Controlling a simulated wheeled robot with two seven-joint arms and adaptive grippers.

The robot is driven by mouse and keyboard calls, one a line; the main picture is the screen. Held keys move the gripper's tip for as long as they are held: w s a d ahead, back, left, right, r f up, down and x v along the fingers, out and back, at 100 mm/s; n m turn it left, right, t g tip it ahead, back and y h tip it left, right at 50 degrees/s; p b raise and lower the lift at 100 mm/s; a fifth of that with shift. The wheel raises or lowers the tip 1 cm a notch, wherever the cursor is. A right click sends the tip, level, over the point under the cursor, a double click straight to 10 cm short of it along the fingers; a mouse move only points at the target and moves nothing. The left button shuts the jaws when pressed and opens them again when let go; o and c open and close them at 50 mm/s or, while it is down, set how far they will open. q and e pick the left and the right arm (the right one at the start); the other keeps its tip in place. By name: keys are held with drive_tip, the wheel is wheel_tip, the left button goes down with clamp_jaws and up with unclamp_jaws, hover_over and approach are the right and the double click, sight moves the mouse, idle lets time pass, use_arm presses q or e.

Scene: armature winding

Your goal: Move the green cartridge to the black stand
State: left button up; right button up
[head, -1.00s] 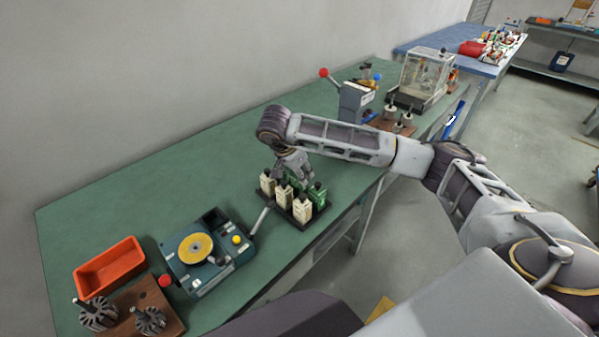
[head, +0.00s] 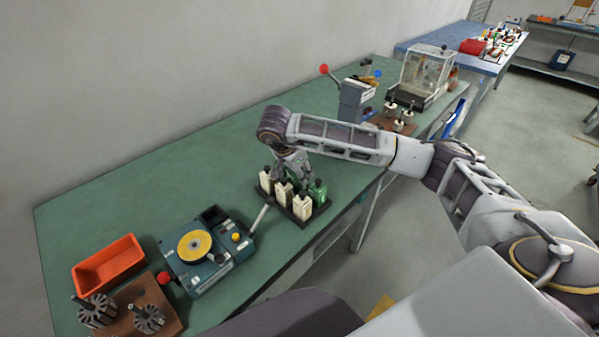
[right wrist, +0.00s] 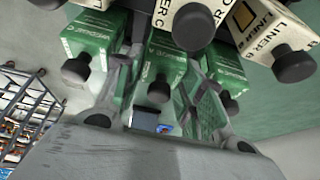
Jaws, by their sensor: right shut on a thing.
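My right gripper (head: 304,178) reaches down over a dark rack (head: 319,222) of cartridges on the green bench. In the right wrist view its fingers (right wrist: 158,82) stand on both sides of the middle green cartridge (right wrist: 160,62) and are shut on it. Another green cartridge (right wrist: 93,48) is beside it on the left and one more (right wrist: 225,72) on the right. Cream cartridges (head: 302,207) stand in the row in front. The cartridges have black knobs. The gripper partly hides the green ones in the head view. My left gripper is not in view.
Left of the rack is a blue winding machine (head: 215,262) with a yellow disc and a lever angled towards the rack. An orange bin (head: 108,262) and a brown board (head: 160,310) with rotors lie further left. Green bench (head: 200,170) behind the rack is clear.

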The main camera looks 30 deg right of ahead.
drive_tip(key=o, duration=1.3)
drive_tip(key=shift+c, duration=0.2)
drive_tip(key=shift+r, duration=0.1)
drive_tip(key=shift+r+p, duration=1.2)
drive_tip(key=shift+r, duration=0.95)
drive_tip(key=shift+r, duration=0.1)
drive_tip(key=v, duration=1.1)
drive_tip(key=shift+a+r, duration=0.2)
drive_tip(key=shift+r, duration=0.1)
drive_tip(key=shift+r, duration=0.15)
